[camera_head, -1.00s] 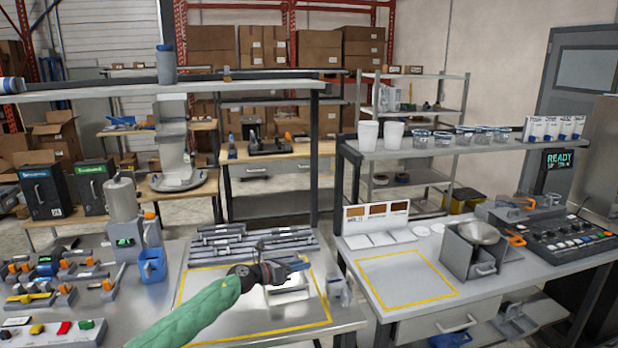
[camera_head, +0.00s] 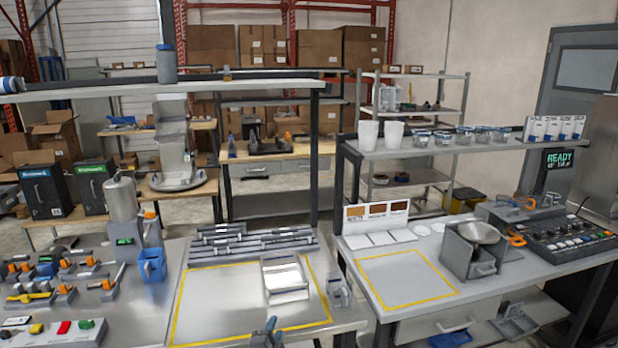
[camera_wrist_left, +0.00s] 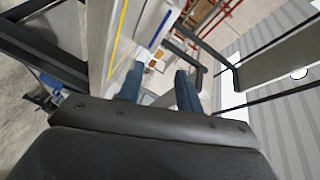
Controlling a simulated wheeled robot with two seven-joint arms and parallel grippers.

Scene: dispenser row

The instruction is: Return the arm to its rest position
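My left gripper (camera_head: 266,334) shows only as blue fingertips at the bottom edge of the head view, in front of the left table. In the left wrist view its two blue fingers (camera_wrist_left: 158,88) stand apart with nothing between them. My left arm is otherwise out of the head view. My right gripper is in neither view.
The left table has a yellow-outlined area (camera_head: 215,300) with a silver tray-like piece (camera_head: 285,278) at its right side. A blue container (camera_head: 152,266) stands left of it. The right table has another yellow-outlined area (camera_head: 405,280), bare inside, and a metal hopper (camera_head: 472,250).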

